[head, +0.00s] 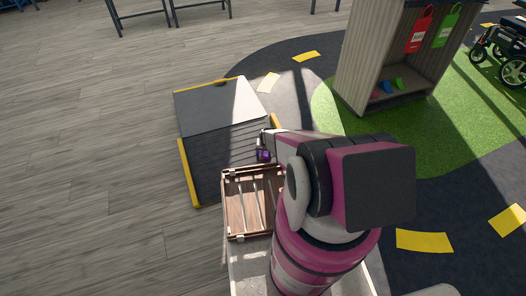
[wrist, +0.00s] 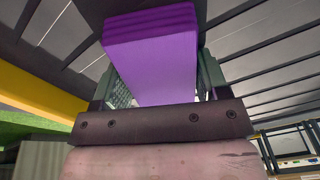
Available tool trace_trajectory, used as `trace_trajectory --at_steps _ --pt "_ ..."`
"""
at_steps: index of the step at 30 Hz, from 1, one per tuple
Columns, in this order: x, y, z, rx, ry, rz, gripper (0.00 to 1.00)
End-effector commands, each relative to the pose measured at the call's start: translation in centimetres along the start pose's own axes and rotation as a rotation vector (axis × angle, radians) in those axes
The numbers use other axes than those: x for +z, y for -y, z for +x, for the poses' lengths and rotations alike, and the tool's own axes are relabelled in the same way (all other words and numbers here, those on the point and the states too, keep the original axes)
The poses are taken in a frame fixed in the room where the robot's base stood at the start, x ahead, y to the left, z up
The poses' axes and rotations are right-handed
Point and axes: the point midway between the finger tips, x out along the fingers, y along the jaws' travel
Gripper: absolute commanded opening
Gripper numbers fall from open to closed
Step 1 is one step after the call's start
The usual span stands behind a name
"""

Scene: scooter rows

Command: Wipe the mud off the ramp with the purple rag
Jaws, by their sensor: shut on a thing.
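The ramp (head: 214,112) is dark grey with yellow side edges and stands left of my arm in the head view. Its dark grooved surface (wrist: 258,45) also fills much of the wrist view, with a yellow edge (wrist: 35,90) at the left. My gripper (head: 264,152) is over the ramp's right side, close to its surface. In the wrist view my gripper (wrist: 155,95) is shut on the purple rag (wrist: 150,55), a thick folded block between the fingers. I cannot tell whether the rag touches the ramp. I cannot clearly make out mud; my arm hides part of the ramp's right side.
A slatted wooden crate (head: 227,205) sits in front of the ramp, beside my arm. A shelf cabinet (head: 372,60) with red and green tags stands at the upper right on green turf. Wood floor at left is clear.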

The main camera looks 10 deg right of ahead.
Motion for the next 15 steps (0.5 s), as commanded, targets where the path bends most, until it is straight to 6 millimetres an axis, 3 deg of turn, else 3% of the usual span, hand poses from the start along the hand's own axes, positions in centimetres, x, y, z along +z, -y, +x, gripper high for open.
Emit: trace_trajectory --at_steps 1,4,15 --pt "-0.1 -0.4 0.7 0.006 0.000 -0.004 0.42" --pt "-0.1 -0.4 0.1 0.006 0.000 -0.004 0.42" --pt "-0.1 -0.1 -3.5 0.002 -0.001 -0.002 0.43"
